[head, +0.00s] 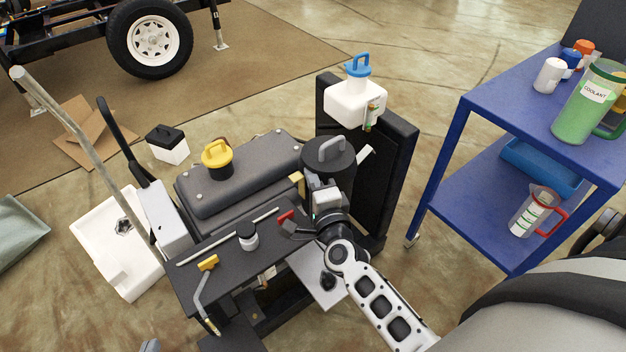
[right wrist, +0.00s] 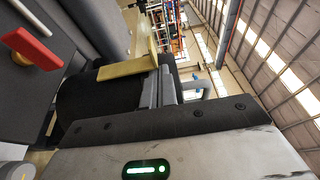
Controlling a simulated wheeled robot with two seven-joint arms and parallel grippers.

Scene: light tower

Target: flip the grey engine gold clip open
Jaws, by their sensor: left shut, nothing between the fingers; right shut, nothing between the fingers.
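The grey engine (head: 245,170) stands in the middle of the head view. Its gold clip (head: 297,180) is a small piece at its right end, beside the black round canister (head: 328,155) with a grey handle. In the right wrist view the gold clip (right wrist: 128,68) is a flat bar with a short upright part. My right gripper (head: 312,186) is shut and empty, close to the clip; its fingers (right wrist: 162,75) appear right beside the bar. I cannot tell whether they touch. Only a small grey tip of my left gripper (head: 148,346) shows at the bottom edge.
A red-handled part (right wrist: 30,48) lies close to my right gripper. A white tank (head: 355,102) with a blue cap stands behind, on a black panel. A dark bench (head: 215,265) with a rod and a small jar is in front. A blue cart (head: 480,120) stands right.

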